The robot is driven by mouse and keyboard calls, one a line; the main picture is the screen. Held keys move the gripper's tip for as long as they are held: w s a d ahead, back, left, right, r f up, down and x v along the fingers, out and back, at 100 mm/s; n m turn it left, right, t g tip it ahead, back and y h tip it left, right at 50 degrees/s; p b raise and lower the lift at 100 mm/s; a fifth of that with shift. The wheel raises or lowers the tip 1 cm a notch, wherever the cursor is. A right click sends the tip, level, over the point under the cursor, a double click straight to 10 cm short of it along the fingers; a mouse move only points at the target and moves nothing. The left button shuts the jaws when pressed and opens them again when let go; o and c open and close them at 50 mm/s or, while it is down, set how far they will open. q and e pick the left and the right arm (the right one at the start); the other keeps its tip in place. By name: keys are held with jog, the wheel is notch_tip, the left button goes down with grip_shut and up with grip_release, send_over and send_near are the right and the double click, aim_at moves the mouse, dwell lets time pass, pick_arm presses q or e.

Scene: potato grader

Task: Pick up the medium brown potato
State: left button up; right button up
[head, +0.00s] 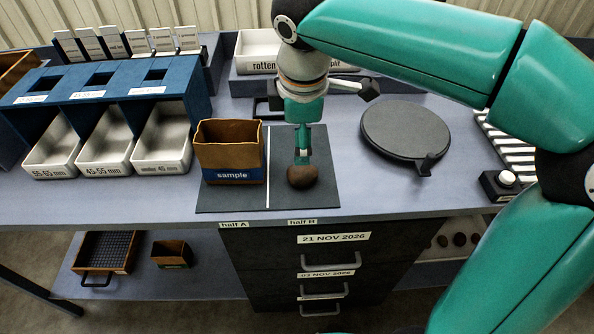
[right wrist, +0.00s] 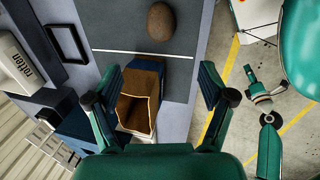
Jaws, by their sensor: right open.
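A brown potato (head: 302,177) lies on half B of the dark mat (head: 321,198), near its front edge. In the right wrist view the potato (right wrist: 161,21) is at the top, beyond the fingers and apart from them. My right gripper (head: 303,155) points down just behind and above the potato in the head view. In the right wrist view my right gripper (right wrist: 159,76) has its fingers wide apart with nothing between them. My left gripper (right wrist: 252,75) seems to show small at the right of the wrist view; its jaws are unclear.
A brown sample box (head: 230,145) stands on half A, left of the potato. A round dark plate (head: 405,132) lies to the right. Size bins (head: 108,142) stand at left, a rotten tray (head: 254,50) behind. Drawers (head: 335,268) sit below the table's front edge.

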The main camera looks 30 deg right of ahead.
aim_at(301, 170)
jog(key=b+x, duration=0.1)
jog(key=x, duration=0.8)
jog(key=shift+w+f, duration=0.15)
jog(key=shift+f, duration=0.05)
jog(key=shift+s+x, duration=0.15)
jog(key=shift+x, duration=1.15)
jog(key=shift+s+x, duration=0.1)
jog(key=shift+x, duration=1.2)
jog(key=shift+d, duration=0.15)
jog(key=c, duration=1.3)
jog(key=shift+r, duration=0.1)
